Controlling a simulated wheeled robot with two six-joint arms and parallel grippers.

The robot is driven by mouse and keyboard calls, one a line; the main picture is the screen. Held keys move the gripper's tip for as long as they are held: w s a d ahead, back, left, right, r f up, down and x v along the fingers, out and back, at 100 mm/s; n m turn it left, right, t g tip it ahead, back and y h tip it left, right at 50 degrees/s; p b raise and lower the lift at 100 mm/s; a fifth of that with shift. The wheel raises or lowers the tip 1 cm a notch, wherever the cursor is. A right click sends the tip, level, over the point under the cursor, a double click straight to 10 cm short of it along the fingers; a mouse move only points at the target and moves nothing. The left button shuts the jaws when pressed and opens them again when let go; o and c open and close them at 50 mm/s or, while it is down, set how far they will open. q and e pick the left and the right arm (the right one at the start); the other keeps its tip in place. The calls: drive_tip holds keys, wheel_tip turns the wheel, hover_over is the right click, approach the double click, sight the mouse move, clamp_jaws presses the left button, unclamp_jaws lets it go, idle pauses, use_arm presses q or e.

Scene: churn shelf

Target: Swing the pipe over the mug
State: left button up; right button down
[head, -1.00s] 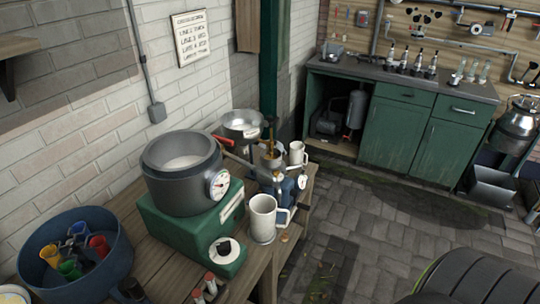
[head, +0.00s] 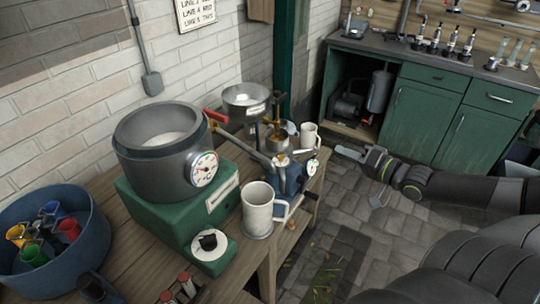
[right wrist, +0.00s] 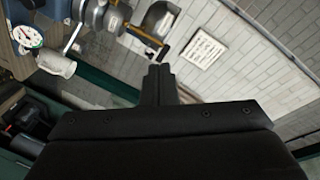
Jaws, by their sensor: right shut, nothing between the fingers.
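A thin metal pipe (head: 240,141) runs from beside the grey pot towards the blue hand-cranked machine. It has a red end by the pot. Its far end is near a brass fitting (head: 281,160); I cannot tell exactly where it stops. A pale mug (head: 257,208) stands upright in front of the machine, nearer than the pipe. A second pale mug (head: 309,136) stands behind the machine. My right gripper (head: 348,152) is shut and empty, in the air right of the machine. Its fingers show in the right wrist view (right wrist: 159,78). My left gripper is out of view.
The grey pot (head: 152,170) with a dial sits on a green base (head: 150,213). A blue tub (head: 85,245) of coloured cups is at left. A metal bowl (head: 247,103) is behind the machine. Green cabinets (head: 424,118) stand at back right. Open floor lies right of the bench.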

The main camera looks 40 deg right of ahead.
drive_tip(key=a+r+m+y+b, duration=0.1)
drive_tip(key=a+r+y, duration=0.4)
drive_tip(key=a, duration=0.6)
approach(242, 148)
drive_tip(key=shift+w+d+r, duration=1)
drive_tip(key=shift+w+d, duration=0.95)
drive_tip(key=shift+w, duration=0.45)
drive_tip(key=shift+s+a+f+g+h+p, duration=0.1)
drive_tip(key=shift+s+a+f+h+p, duration=0.1)
drive_tip(key=shift+a+p, duration=0.4)
drive_tip(key=shift+s+a+f+g+h+p, duration=0.1)
drive_tip(key=shift+a+f+p, duration=0.1)
drive_tip(key=shift+a+p, duration=0.35)
drive_tip(key=shift+s+a+f+g+h+p, duration=0.1)
drive_tip(key=shift+s+a+f+p, duration=0.1)
drive_tip(key=shift+a+p, duration=0.4)
drive_tip(key=shift+a, duration=0.1)
